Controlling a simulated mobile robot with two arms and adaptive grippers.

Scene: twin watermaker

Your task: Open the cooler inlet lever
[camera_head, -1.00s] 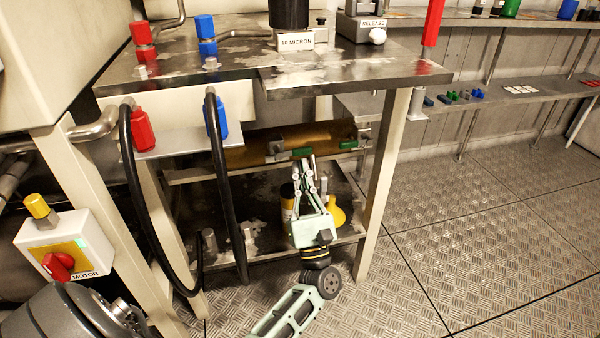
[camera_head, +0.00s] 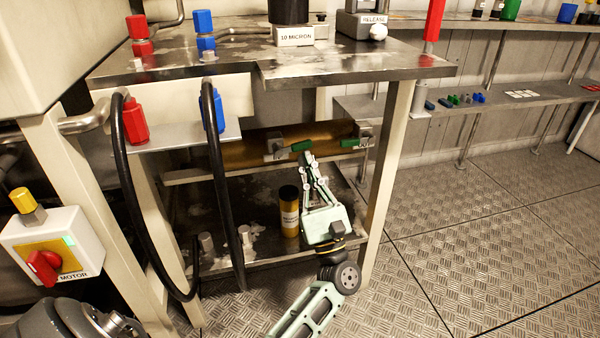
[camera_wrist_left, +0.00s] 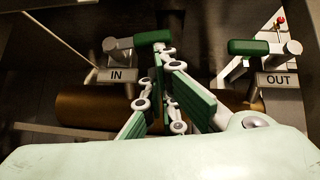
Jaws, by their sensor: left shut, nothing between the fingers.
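The cooler inlet lever (camera_head: 301,146) is a green handle pointing right from its grey valve, its free end tilted slightly up in the head view. In the left wrist view the green inlet lever (camera_wrist_left: 153,38) sits above the "IN" label (camera_wrist_left: 117,75). My left gripper (camera_head: 308,157) is shut and empty, its fingertips just below the free end of this lever. In the left wrist view the fingers (camera_wrist_left: 163,60) overlap the lever's right end; I cannot tell whether they touch. My right gripper is not in view.
A second green lever (camera_head: 349,142) on the outlet valve is close to the right, above the "OUT" label (camera_wrist_left: 277,79). The brass cooler cylinder (camera_head: 235,155) lies behind. A black hose (camera_head: 226,190) hangs left.

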